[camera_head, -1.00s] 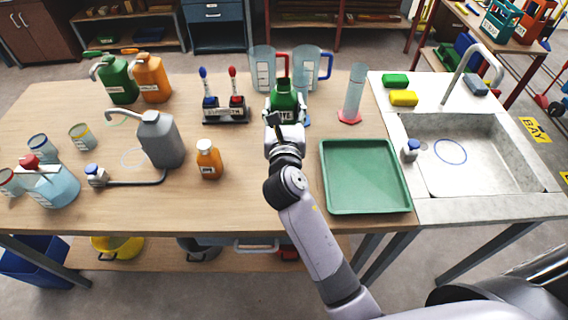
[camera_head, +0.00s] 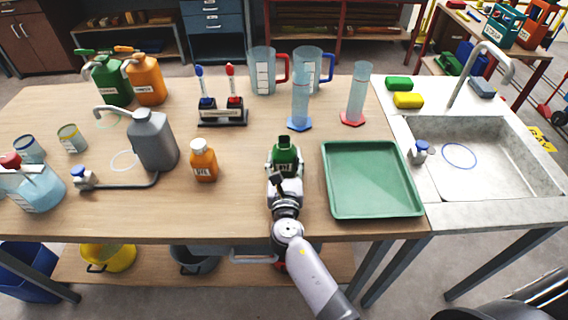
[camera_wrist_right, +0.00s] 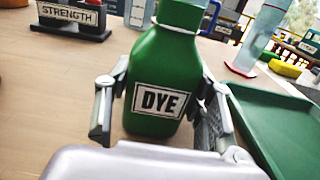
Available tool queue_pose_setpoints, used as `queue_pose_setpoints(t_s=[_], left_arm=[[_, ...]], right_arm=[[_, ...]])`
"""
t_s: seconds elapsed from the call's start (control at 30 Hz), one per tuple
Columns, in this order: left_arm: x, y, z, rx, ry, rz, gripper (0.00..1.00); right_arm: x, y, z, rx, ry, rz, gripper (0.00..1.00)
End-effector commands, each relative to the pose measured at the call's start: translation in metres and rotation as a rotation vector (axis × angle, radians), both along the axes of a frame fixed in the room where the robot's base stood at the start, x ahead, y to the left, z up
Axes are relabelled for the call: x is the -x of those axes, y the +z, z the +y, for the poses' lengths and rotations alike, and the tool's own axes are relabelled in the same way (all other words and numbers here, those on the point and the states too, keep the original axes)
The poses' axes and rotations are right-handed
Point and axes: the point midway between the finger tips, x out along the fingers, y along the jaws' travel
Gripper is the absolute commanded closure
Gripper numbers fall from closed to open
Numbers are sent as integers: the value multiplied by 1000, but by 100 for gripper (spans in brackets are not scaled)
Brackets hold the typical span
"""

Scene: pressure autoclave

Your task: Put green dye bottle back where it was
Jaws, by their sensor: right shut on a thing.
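The green dye bottle (camera_head: 286,157) is upright between the fingers of my right gripper (camera_head: 285,174), left of the green tray. In the right wrist view the bottle (camera_wrist_right: 160,75) shows its DYE label facing me, with a finger of the right gripper (camera_wrist_right: 160,110) on each side. The right gripper is shut on the bottle. The bottle's base is close to the tabletop; I cannot tell whether it touches. My left gripper is not in view.
The green tray (camera_head: 371,213) is close on the right.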

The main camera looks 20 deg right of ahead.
Motion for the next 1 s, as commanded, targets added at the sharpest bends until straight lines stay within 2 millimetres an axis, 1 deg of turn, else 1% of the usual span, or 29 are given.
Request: queue_pose_setpoints(t_s=[0.03, 0.27, 0.4, 0.43, 0.7, 1.0], left_arm=[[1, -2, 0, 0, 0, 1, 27], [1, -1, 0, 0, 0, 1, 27], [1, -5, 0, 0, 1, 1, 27], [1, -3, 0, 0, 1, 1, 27], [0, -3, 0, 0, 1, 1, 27], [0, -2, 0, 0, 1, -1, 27]], right_arm=[[0, -2, 0, -1, 1, -1, 90], [0, -2, 0, -2, 1, -2, 90], [0, -6, 1, -2, 1, -2, 90], [0, -5, 1, -2, 1, -2, 49], [0, -5, 0, -2, 1, -2, 31], [0, -3, 0, -2, 1, -2, 31]])
